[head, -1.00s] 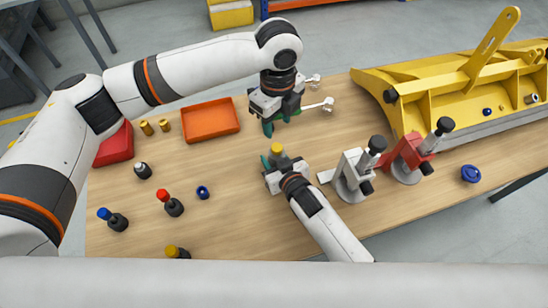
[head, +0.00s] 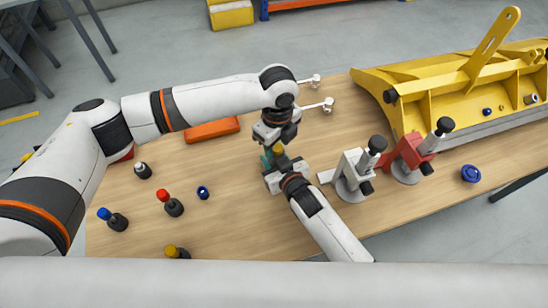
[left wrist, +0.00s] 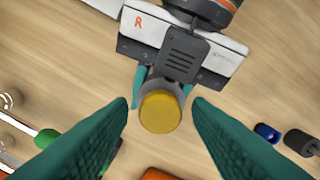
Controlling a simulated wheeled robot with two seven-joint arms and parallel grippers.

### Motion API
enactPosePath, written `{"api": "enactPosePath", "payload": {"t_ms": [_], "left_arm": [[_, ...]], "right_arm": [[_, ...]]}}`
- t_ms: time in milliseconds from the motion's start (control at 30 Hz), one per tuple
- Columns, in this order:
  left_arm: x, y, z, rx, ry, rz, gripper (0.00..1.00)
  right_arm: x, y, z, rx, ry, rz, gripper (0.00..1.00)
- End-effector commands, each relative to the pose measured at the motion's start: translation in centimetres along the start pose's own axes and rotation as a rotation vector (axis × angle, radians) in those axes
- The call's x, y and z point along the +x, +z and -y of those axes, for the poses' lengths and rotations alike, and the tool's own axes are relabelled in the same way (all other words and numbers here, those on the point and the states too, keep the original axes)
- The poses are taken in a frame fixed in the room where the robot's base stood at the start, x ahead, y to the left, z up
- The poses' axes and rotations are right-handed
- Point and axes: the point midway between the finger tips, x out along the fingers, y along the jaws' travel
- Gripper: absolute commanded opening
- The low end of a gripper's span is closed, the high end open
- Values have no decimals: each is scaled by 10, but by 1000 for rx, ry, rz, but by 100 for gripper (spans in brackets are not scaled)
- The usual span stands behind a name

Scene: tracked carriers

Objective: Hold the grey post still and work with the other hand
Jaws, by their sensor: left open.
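The grey post with a yellow top (left wrist: 160,110) stands between the teal fingers of my right gripper (left wrist: 168,88), which are closed on its sides. In the head view the yellow top (head: 278,149) shows just below my left gripper (head: 275,144). My left gripper is open. In the left wrist view its two teal fingers are spread to either side of the yellow top, with a gap on both sides. The lower part of the post is hidden by the right gripper (head: 276,170) and by the top itself.
A grey-white clamp stand (head: 352,172) and a red one (head: 408,157) stand right of my right gripper. A yellow frame (head: 440,110) lies beyond. Black bottles with red (head: 170,203) and blue (head: 114,219) caps, a blue ring (head: 203,192) and an orange tray (head: 212,130) are left.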

Motion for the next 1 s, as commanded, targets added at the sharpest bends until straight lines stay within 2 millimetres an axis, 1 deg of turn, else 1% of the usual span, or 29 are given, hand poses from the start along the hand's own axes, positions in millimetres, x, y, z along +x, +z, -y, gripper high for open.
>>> {"api": "enactPosePath", "payload": {"t_ms": [67, 167, 200, 300, 400, 467, 567, 900, 1000], "left_arm": [[0, 0, 0, 0, 0, 0, 45], [0, 0, 0, 0, 0, 0, 31], [0, 0, 0, 0, 0, 0, 24], [0, 0, 0, 0, 0, 0, 10], [0, 0, 0, 8, 0, 0, 10], [0, 0, 0, 44, 0, 0, 10], [0, 0, 0, 177, 0, 0, 10], [0, 0, 0, 721, 1, 0, 10], [-1, 0, 0, 817, 1, 1, 10]], "right_arm": [[0, 0, 0, 0, 0, -1, 0], [0, 0, 0, 0, 0, -1, 0], [0, 0, 0, 0, 0, -1, 0], [0, 0, 0, 0, 0, -1, 0], [0, 0, 0, -1, 0, -1, 0], [0, 0, 0, -1, 0, -1, 0], [0, 0, 0, -1, 0, -1, 0], [0, 0, 0, -1, 0, -1, 0], [0, 0, 0, -1, 0, -1, 0]]}}
